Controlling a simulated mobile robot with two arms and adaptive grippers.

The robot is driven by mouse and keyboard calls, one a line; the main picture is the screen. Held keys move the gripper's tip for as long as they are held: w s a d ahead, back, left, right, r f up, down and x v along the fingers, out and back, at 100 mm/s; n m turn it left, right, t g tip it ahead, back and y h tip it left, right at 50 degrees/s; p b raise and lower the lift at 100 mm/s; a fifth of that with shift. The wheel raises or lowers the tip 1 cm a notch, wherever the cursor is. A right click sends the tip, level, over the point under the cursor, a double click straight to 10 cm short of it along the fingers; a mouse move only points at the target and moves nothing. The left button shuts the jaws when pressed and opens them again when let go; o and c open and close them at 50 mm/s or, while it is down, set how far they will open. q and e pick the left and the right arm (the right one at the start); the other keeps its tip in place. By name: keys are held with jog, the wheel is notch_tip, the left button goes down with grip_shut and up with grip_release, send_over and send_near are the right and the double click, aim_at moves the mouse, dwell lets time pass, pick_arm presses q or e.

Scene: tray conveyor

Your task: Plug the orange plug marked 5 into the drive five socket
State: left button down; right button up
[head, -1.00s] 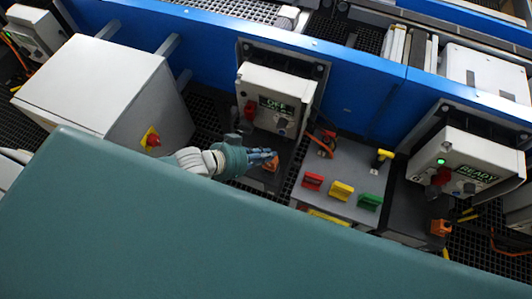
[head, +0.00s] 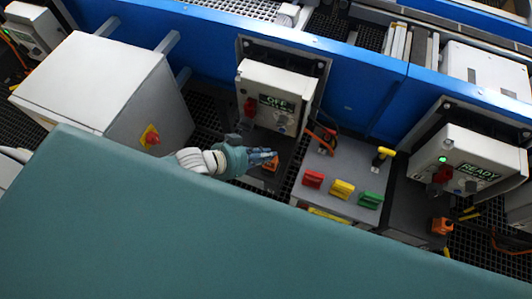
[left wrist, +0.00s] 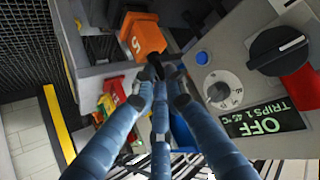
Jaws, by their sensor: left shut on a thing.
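The orange plug marked 5 (left wrist: 145,38) is at the fingertips of my left gripper (left wrist: 158,82) in the left wrist view. In the head view only a little of the orange plug (head: 271,164) shows past the blue fingers of my left gripper (head: 268,157). My left gripper is shut on it, low in front of the drive box that reads OFF (head: 276,96). The OFF display (left wrist: 262,121) shows upside down at the right in the wrist view. I cannot make out the drive five socket. My right gripper is not in view.
A grey stand with red (head: 313,179), yellow (head: 341,189) and green (head: 370,200) blocks is right of my gripper. Another drive box reads READY (head: 470,158), with an orange plug (head: 441,226) below it. A white cabinet (head: 90,75) stands at the left.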

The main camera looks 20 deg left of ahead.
pick_arm(q)
jog(key=shift+f+b, duration=0.5)
jog(key=shift+f, duration=0.35)
jog(key=c, duration=1.7)
grip_release()
jog(key=shift+s, duration=0.1)
jog(key=shift+v, duration=5.9)
